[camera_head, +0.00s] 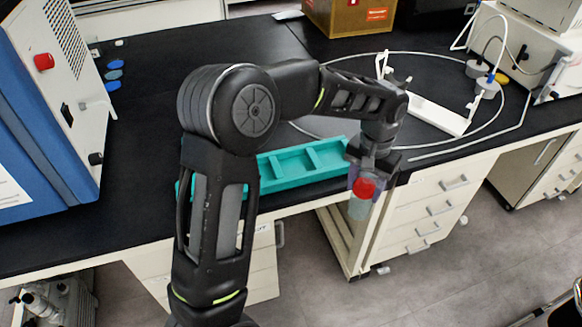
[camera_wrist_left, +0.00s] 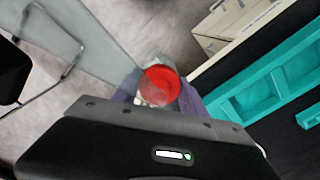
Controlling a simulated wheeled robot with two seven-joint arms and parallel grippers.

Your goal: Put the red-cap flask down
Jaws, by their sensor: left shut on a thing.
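The red-cap flask (camera_head: 358,207) is held in my left gripper (camera_head: 366,183), with its red cap up and its clear body hanging below the fingers. It is in front of the bench's front edge, over the gap beside the drawers, not resting on anything. In the left wrist view the red cap of the flask (camera_wrist_left: 160,86) sits between the purple-grey fingers of my left gripper (camera_wrist_left: 158,98), which are shut on it. The lower part of the flask is mostly hidden there. My right gripper is not seen.
A teal tray (camera_head: 300,184) with compartments lies on the black bench (camera_head: 150,150) behind my left arm; it also shows in the left wrist view (camera_wrist_left: 262,112). A blue and white machine (camera_head: 62,95) stands at left. A white stand (camera_head: 440,116) with tubing is at right.

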